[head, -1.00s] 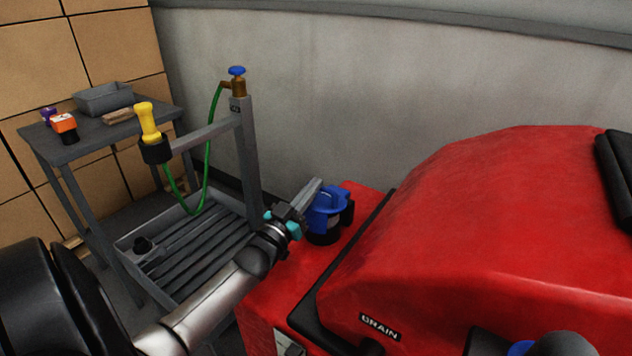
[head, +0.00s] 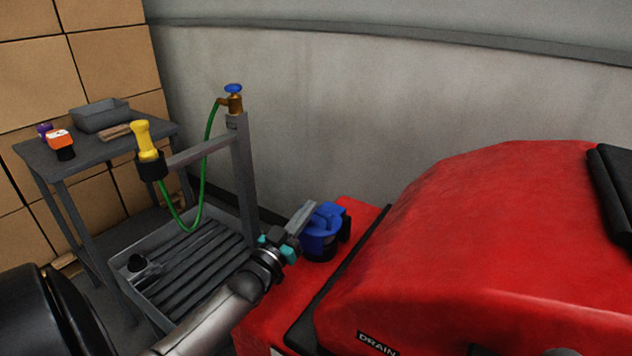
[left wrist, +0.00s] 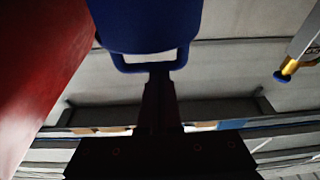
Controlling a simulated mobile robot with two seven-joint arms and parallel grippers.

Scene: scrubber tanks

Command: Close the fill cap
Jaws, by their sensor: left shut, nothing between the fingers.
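The blue fill cap (head: 321,240) sits at the rear corner of the red scrubber tank (head: 470,235), beside its black rim. How far its lid stands open is unclear, since my left gripper partly covers it. My left gripper (head: 305,212) is shut and empty, its grey fingers slanting up against or just in front of the cap's left side. In the left wrist view the blue cap (left wrist: 150,25) fills the top middle, with a loop on its lower edge. The dark shut fingers (left wrist: 158,78) end at that loop; contact is unclear. My right gripper is out of view.
A grey stand with a blue-knobbed valve (head: 234,90), green hose (head: 204,165) and yellow nozzle (head: 145,138) rises left of the tank, over a slatted tray (head: 160,308). A side table (head: 85,148) stands farther left. A grey wall is behind.

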